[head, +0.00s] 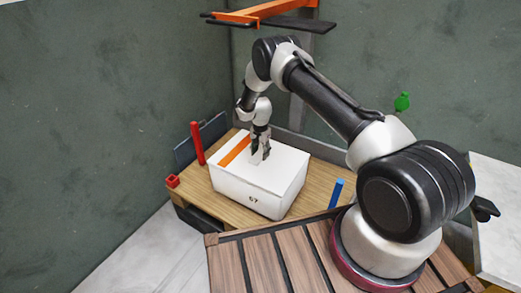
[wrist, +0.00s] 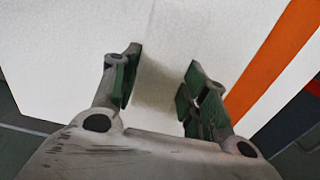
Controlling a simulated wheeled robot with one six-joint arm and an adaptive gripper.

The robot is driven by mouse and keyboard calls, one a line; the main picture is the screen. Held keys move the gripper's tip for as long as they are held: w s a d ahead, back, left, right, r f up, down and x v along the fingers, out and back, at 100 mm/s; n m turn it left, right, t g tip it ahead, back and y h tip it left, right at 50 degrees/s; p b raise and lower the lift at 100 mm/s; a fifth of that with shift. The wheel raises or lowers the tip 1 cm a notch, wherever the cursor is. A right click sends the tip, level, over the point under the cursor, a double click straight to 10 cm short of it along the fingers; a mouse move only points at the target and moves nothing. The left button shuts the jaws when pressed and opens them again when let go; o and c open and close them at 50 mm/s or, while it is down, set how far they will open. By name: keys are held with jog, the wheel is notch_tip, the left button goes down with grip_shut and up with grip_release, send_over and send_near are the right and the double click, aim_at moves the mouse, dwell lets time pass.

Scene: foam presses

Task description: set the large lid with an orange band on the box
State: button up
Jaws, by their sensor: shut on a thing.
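The large lid (head: 283,163) is a flat white panel with an orange band (head: 236,151) along its left part. It lies over the top of the white box (head: 248,194), which has dark digits on its front and stands on a wooden table. I cannot tell whether the lid is fully seated. My gripper (head: 260,154) points down at the middle of the lid and is shut on its pale handle. In the wrist view, the fingers (wrist: 162,72) stand on both sides of the handle, and the lid (wrist: 205,35) fills most of the view.
A slatted surface (head: 262,265) lies in front. Walls close off the back.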

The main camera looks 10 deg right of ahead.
jog(key=shift+f, duration=0.2)
jog(key=o, duration=1.1)
notch_tip(320, 180, up, 8)
jog(key=shift+f, duration=0.25)
jog(key=shift+s, duration=0.1)
